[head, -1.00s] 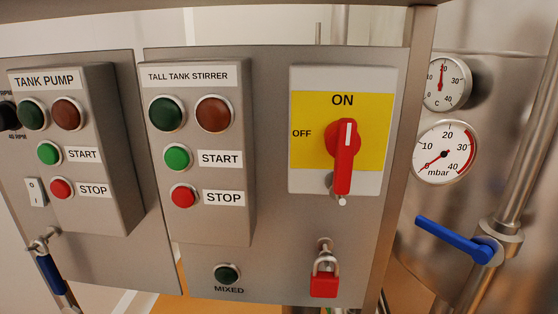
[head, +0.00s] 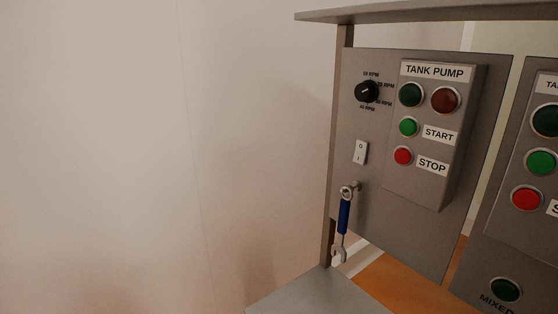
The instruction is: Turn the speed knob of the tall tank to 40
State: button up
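A black speed knob (head: 367,91) with RPM markings around it is on the grey panel, left of the TANK PUMP box (head: 432,130). The lowest marking reads 40 RPM; the others are small. A pale pointer mark shows on the knob, but its exact setting is too small to tell. The TALL TANK STIRRER box (head: 535,150) is cut off at the right edge, with green and red buttons. My gripper is not in view.
A white rocker switch (head: 360,152) sits below the knob. A blue-handled tool (head: 344,216) hangs on a hook under it. A grey ledge (head: 315,292) juts out at the bottom. A metal canopy (head: 430,12) runs above. The wall (head: 150,150) at left is bare.

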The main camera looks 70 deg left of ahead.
aim_at(367, 92)
jog(key=u, duration=1.8)
jog(key=j+z, duration=0.4)
jog(key=j, duration=0.5)
